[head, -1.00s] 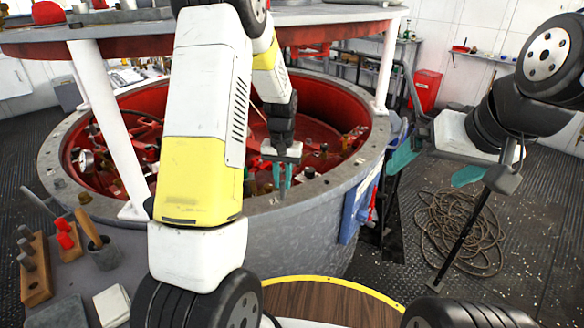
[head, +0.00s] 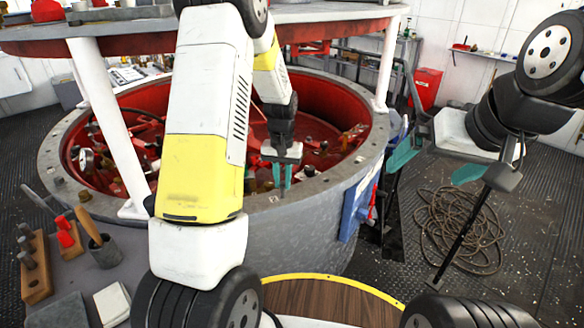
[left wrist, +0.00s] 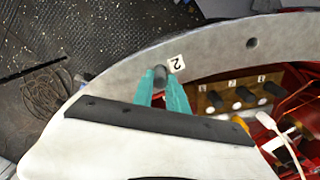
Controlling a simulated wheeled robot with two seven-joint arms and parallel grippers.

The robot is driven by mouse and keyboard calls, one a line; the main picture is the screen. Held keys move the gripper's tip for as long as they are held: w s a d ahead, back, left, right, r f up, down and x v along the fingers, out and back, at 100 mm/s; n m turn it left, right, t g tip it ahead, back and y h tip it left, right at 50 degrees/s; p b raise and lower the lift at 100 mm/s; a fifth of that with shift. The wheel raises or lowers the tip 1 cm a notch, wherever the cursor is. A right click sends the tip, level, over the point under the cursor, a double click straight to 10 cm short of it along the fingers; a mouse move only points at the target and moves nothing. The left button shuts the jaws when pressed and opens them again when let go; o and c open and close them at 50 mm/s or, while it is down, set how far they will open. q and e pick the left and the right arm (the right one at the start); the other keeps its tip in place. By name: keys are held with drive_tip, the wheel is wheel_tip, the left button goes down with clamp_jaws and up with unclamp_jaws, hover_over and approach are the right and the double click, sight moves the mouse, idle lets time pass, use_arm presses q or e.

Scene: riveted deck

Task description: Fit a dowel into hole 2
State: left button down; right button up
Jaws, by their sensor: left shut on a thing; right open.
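My left gripper (head: 282,184) points down at the near rim of the big round grey drum (head: 300,207). In the left wrist view its teal fingers (left wrist: 164,88) are shut on a dark grey dowel (left wrist: 160,74). The dowel's end shows beside a white label "2" (left wrist: 177,63) on the rim. Hole 2 itself is not visible, and I cannot tell whether the dowel is in it or above it. An empty round hole (left wrist: 252,43) lies further along the rim. My right gripper (head: 434,176) is open and empty, right of the drum, its fingers wide apart.
A wooden rack with several dark dowels (left wrist: 240,94) and number labels shows beyond the rim in the left wrist view. The red drum interior (head: 330,105) holds fittings. White posts (head: 108,125) carry a shelf above. Coiled rope (head: 460,230) lies on the floor at right.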

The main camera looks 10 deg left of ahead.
use_arm(q)
drive_tip(key=shift+f, duration=0.35)
drive_tip(key=c, duration=1.2)
unclamp_jaws()
drive_tip(key=shift+c, duration=0.2)
drive_tip(key=shift+r, duration=3.9)
drive_tip(key=shift+r, duration=0.1)
drive_tip(key=s+r+t+h, duration=0.1)
drive_tip(key=s+r+t, duration=0.2)
drive_tip(key=s+r, duration=0.9)
drive_tip(key=s+d+r+t, duration=0.1)
drive_tip(key=s+r, duration=0.2)
drive_tip(key=s, duration=0.3)
drive_tip(key=s+d+r+t+h, duration=0.1)
drive_tip(key=s+r+t, duration=0.1)
drive_tip(key=s, duration=0.4)
drive_tip(key=shift+r, duration=0.6)
